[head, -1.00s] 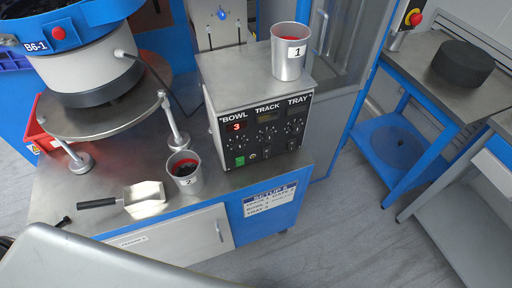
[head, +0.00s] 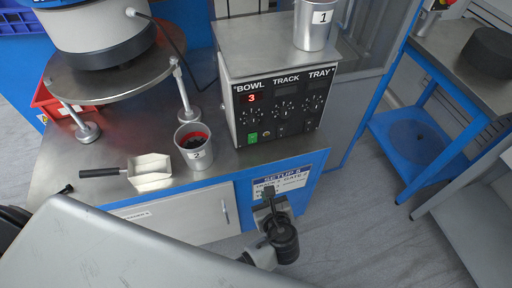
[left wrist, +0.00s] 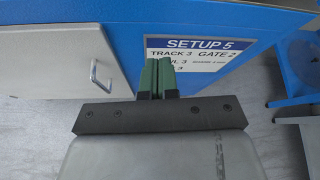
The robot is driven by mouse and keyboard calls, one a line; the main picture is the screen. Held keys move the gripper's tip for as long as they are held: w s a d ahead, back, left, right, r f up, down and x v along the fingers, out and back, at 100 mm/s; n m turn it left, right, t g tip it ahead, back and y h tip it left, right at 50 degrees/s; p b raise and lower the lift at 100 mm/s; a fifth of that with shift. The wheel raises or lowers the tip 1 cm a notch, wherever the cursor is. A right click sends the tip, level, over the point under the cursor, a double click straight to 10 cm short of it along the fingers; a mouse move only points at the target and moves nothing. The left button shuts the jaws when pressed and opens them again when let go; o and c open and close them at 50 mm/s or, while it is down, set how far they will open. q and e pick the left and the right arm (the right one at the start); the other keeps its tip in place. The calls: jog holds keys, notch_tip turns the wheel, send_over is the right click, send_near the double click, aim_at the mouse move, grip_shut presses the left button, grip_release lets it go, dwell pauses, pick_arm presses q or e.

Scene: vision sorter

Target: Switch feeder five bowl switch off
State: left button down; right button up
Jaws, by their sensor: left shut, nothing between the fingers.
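The control box (head: 275,47) stands on the feeder bench, with BOWL, TRACK and TRAY sections on its dark front panel (head: 268,113). The BOWL display (head: 251,98) shows a red 3. The bowl switch (head: 253,138) at the panel's lower left is green; its rocker position is too small to tell. My left gripper (head: 268,192) is below the panel, in front of the blue bench front and its SETUP 5 label. In the left wrist view its green fingertips (left wrist: 157,62) are together and empty, beside the label (left wrist: 195,50). My right gripper is not in view.
Cup 1 (head: 313,32) stands on the control box. Cup 2 (head: 196,154), with dark parts inside, and a scoop (head: 149,171) are on the bench left of the box. A round plate (head: 130,83) under the bowl stands behind them.

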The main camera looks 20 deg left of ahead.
aim_at(253, 136)
pick_arm(q)
notch_tip(253, 136, up, 10)
jog(key=m+t+y, duration=0.1)
jog(key=y, duration=0.1)
jog(key=shift+s+d+r+t+y, duration=0.15)
jog(key=shift+d+t+y, duration=0.15)
jog(key=shift+d+t, duration=0.1)
jog(key=x, duration=0.8)
jog(key=r+x, duration=0.1)
jog(key=x, duration=0.3)
jog(key=shift+w+a+f+b, duration=0.15)
jog(key=shift+w+b, duration=0.1)
jog(key=shift+b, duration=0.15)
jog(key=shift+x, duration=0.75)
jog(key=shift+r, duration=0.25)
